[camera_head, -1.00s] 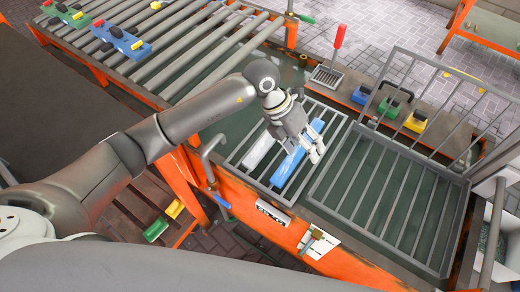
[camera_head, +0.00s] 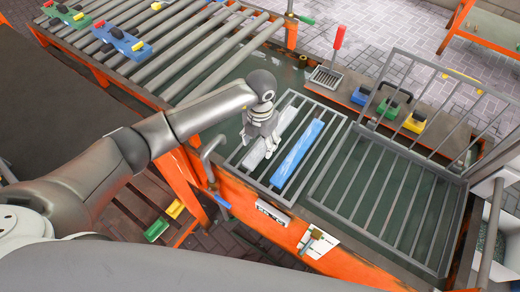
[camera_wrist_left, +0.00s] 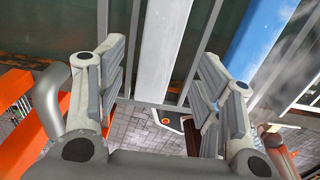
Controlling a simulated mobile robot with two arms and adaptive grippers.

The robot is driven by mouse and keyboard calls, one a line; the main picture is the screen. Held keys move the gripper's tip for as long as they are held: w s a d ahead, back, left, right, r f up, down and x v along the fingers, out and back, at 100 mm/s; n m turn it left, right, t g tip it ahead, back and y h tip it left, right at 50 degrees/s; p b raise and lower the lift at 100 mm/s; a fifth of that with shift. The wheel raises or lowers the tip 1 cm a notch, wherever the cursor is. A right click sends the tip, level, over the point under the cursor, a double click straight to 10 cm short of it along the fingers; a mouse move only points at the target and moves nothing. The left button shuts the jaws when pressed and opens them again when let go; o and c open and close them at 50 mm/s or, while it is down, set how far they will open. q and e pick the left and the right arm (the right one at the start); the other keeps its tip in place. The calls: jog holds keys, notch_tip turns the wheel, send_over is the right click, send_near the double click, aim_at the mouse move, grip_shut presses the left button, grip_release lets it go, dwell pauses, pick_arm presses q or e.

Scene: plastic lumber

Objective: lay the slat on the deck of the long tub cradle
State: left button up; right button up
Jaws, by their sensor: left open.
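A pale grey-white slat (camera_head: 287,119) and a blue slat (camera_head: 298,152) lie side by side on a barred rack (camera_head: 325,175) in the tub. My left gripper (camera_head: 254,157) is over the pale slat and hides part of it. In the left wrist view the open fingers (camera_wrist_left: 158,75) stand on either side of the pale slat (camera_wrist_left: 162,40), with gaps on both sides. The blue slat (camera_wrist_left: 258,42) is to the right, outside the fingers. A wider barred cradle (camera_head: 385,195) lies empty to the right. I cannot tell which rack is the long cradle. My right gripper is not in view.
An upright barred gate (camera_head: 432,100) stands behind the wider cradle. Blue, green and yellow blocks (camera_head: 390,107) sit on the back ledge near a red-handled scoop (camera_head: 330,70). A roller conveyor (camera_head: 200,45) is at the upper left. A grey bent pipe (camera_head: 210,150) rises at the tub's front edge.

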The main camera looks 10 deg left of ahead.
aim_at(260, 150)
pick_arm(q)
jog(key=shift+w+f, duration=0.15)
jog(key=shift+f, duration=1.65)
